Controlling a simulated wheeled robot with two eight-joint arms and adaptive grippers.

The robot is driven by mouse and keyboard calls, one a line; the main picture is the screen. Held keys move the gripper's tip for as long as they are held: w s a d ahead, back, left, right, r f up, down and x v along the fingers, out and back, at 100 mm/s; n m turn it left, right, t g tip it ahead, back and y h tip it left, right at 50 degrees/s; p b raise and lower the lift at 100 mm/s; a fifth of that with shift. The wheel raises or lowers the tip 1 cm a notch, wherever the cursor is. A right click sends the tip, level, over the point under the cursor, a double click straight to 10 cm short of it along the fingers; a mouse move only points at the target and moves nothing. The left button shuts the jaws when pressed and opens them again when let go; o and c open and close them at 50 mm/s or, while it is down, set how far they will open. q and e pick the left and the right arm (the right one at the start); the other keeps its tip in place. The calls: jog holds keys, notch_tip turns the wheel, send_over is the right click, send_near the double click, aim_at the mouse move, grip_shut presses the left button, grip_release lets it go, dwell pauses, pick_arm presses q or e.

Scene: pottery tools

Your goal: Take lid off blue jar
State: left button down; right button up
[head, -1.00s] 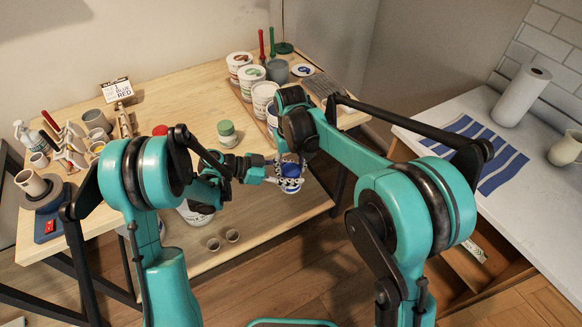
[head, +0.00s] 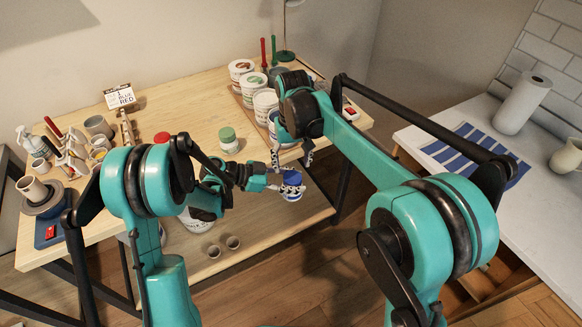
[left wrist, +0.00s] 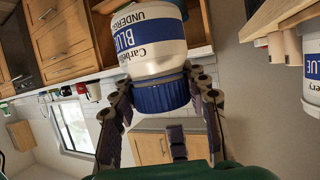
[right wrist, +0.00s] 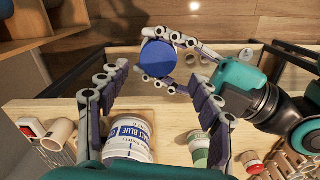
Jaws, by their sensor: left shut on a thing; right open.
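The blue jar (left wrist: 155,45) has a white body with a blue label. Its blue lid (left wrist: 162,95) is on it. The jar appears upside down in the left wrist view, and the lid's top shows as a blue disc in the right wrist view (right wrist: 158,58). My left gripper (left wrist: 160,88) is shut on the jar, its fingers flanking the lid and neck; exact contact is unclear. It holds the jar in the air off the table's front edge. My right gripper (right wrist: 157,70) is open and empty, apart from the jar, near the table's front right.
The wooden table (head: 190,105) holds several white tubs at the back right, including a BLUE one (right wrist: 130,145). A green-lidded jar (head: 228,139) stands near its front. Two small cups (head: 232,243) sit on the lower shelf. The floor in front is clear.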

aim_at(293, 177)
jog(key=shift+d+r+m, duration=0.15)
jog(key=shift+r+m, duration=0.6)
jog(key=shift+m, duration=0.05)
notch_tip(293, 177, down, 8)
jog(key=shift+r, duration=0.1)
jog(key=c, duration=1.2)
jog(key=n, duration=0.3)
jog(key=o, duration=1.3)
